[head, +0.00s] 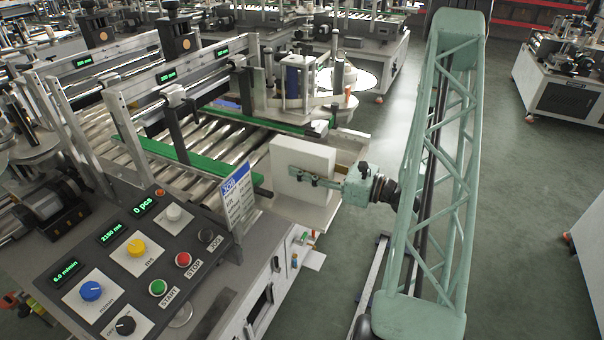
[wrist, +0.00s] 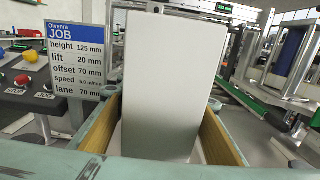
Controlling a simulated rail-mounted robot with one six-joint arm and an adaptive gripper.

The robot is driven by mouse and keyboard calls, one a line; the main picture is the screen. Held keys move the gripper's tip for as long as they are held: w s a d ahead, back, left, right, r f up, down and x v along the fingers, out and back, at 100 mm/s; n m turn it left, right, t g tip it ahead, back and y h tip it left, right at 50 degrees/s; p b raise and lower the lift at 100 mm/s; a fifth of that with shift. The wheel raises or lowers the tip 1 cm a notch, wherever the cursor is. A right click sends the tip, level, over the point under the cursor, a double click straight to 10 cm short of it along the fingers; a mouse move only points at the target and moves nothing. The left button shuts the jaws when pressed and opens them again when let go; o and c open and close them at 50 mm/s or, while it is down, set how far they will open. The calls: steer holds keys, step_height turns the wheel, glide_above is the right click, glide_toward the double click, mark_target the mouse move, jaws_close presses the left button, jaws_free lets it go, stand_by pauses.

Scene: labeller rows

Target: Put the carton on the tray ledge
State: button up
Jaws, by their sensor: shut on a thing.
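The carton (head: 306,159) is a plain white box, upright at the near end of the roller conveyor. It also fills the middle of the wrist view (wrist: 170,80). My gripper (head: 304,178) is shut on it, with brown pads along its left and right sides in the wrist view. The pale tray ledge (head: 347,157) at the conveyor's end shows behind and around the carton. The carton is over or on this ledge; its underside is hidden, so I cannot tell whether it touches.
A job card (head: 237,197) stands left of the carton, beside the control panel (head: 130,262) with its knobs and buttons. Green guide rails (head: 180,158) run along the rollers (head: 215,135). A labeller unit (head: 292,82) stands behind.

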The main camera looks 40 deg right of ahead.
steer(key=shift+f, duration=1.25)
steer(key=shift+f+b, duration=0.15)
steer(key=shift+b, duration=0.15)
steer(key=o, duration=1)
steer(key=shift+r, duration=0.2)
steer(key=v, duration=1.2)
steer(key=shift+p, duration=0.45)
